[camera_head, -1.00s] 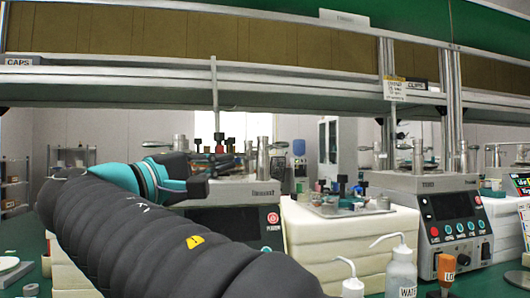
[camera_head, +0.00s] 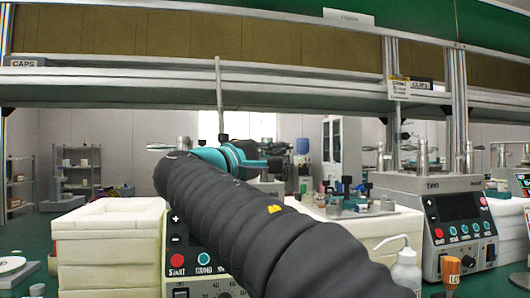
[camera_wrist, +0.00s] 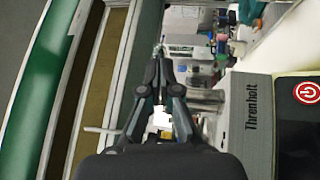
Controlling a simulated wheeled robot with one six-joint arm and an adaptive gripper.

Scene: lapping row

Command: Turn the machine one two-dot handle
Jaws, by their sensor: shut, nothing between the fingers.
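Machine one shows in the head view as a control panel (camera_head: 178,240) with START and GRIND buttons, largely covered by my arm. Its light housing (camera_wrist: 250,125) and a red power button (camera_wrist: 307,93) show at the right of the wrist view. My gripper (camera_head: 282,162) is near the middle of the head view, above the machine's top. In the wrist view my gripper (camera_wrist: 160,58) is shut and empty, its fingertips together. Metal parts stand beside the fingers, to their right. I cannot make out any handle with two dots; my arm and fingers hide much of the machine's top.
A shelf rail (camera_head: 215,84) runs across above the bench, with a thin upright rod (camera_head: 220,100) near my gripper. White blocks (camera_head: 107,245) stand left of the machine.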

